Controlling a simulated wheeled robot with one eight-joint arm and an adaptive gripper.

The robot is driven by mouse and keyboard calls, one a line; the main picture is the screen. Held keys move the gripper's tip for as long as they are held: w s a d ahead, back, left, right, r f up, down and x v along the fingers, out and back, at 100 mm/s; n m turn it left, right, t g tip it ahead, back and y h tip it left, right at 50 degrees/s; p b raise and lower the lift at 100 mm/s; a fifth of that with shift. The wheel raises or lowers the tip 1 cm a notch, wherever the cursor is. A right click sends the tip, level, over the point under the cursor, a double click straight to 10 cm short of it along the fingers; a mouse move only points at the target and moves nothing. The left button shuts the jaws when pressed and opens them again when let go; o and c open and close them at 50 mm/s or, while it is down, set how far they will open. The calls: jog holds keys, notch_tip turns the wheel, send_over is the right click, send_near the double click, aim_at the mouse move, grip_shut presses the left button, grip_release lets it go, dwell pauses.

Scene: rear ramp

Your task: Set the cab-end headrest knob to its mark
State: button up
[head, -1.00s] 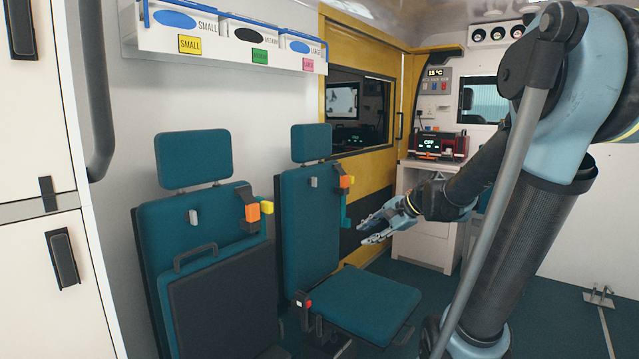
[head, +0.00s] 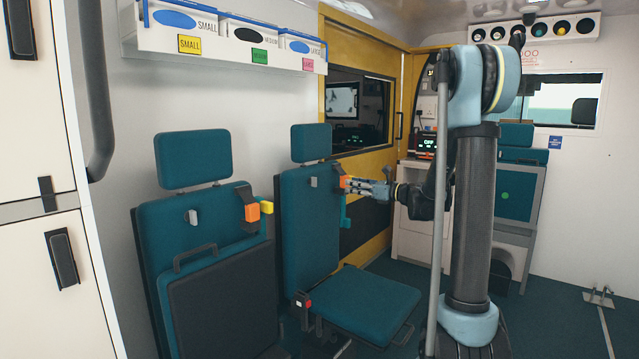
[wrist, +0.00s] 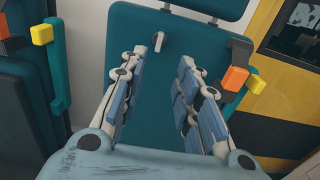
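The seat (head: 309,225) beside the yellow door has a teal backrest with a headrest (head: 311,143) above it. A small grey knob (head: 314,182) sits high on its backrest; in the wrist view the knob (wrist: 159,41) shows just beyond the left fingertip, pointing roughly up and down. No mark can be made out beside it. My gripper (head: 352,187) is to the right of the knob in the head view, in front of the backrest's edge. In the wrist view my gripper (wrist: 169,62) is open and empty, its fingers spread towards the backrest.
An orange and yellow belt fitting (wrist: 238,80) stands out from the backrest's right edge, near my right finger. A second seat (head: 207,260) with its own grey knob (head: 191,217) is on the left. The seat pan (head: 360,303) is folded down below my gripper.

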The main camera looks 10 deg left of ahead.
aim_at(313, 182)
jog(key=x, duration=1.7)
jog(key=shift+w+a+r, duration=0.15)
jog(key=shift+w+a, duration=0.05)
grip_shut()
